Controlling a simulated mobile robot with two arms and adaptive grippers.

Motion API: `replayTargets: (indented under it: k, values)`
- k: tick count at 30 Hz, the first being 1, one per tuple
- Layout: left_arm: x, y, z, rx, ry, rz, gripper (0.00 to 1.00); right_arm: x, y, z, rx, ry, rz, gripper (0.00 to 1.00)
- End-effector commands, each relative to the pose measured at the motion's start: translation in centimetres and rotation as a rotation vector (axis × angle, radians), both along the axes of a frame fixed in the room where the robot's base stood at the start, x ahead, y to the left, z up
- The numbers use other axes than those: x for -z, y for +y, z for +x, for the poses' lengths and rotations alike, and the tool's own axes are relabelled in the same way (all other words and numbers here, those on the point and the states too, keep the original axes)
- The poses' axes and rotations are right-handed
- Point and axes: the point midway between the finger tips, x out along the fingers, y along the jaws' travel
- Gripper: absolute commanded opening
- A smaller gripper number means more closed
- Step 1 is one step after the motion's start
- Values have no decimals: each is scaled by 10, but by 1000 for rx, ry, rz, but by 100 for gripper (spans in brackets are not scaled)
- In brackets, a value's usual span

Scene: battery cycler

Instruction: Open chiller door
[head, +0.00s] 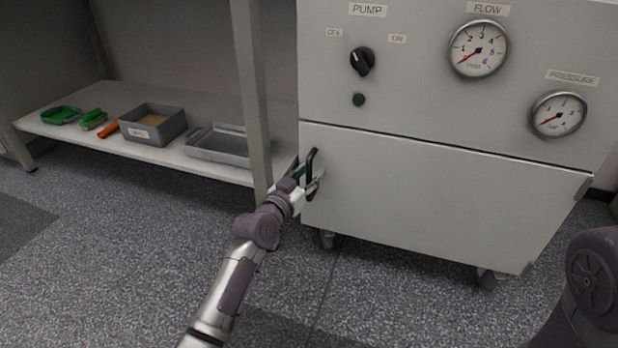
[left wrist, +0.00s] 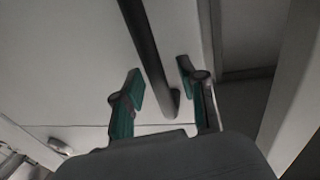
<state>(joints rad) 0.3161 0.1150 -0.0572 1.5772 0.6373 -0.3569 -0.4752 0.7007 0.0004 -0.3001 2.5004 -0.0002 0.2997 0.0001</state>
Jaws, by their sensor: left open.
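The chiller door (head: 430,200) is the pale lower panel of the cabinet and looks shut. Its black bar handle (head: 311,172) stands upright near the door's left edge. My left gripper (head: 308,180) is at the lower part of the handle. In the left wrist view the handle (left wrist: 150,55) runs between the two green-padded fingers of my left gripper (left wrist: 160,90), which are open with a gap to each side of the bar. My right gripper is not in view.
The cabinet's upper panel (head: 420,85) carries a pump knob (head: 362,61) and two gauges. A shelf post (head: 251,95) stands close left of my left gripper. The low shelf (head: 80,138) holds grey trays and green tools. The floor (head: 110,270) in front is clear.

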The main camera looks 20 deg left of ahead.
Motion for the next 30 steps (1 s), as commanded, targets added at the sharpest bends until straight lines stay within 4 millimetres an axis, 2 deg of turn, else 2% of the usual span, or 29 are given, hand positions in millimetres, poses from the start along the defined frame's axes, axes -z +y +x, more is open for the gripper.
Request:
replayTargets:
  k: [4, 11, 23, 30]
  values:
    - [0, 0, 0, 0, 0, 0, 40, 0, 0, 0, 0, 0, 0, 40]
    - [0, 0, 0, 0, 0, 0, 1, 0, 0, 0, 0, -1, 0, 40]
    - [0, 0, -1, -1, 0, -1, 0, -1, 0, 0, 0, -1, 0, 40]
    - [-3, -3, -19, -23, 3, -3, 0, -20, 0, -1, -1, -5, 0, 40]
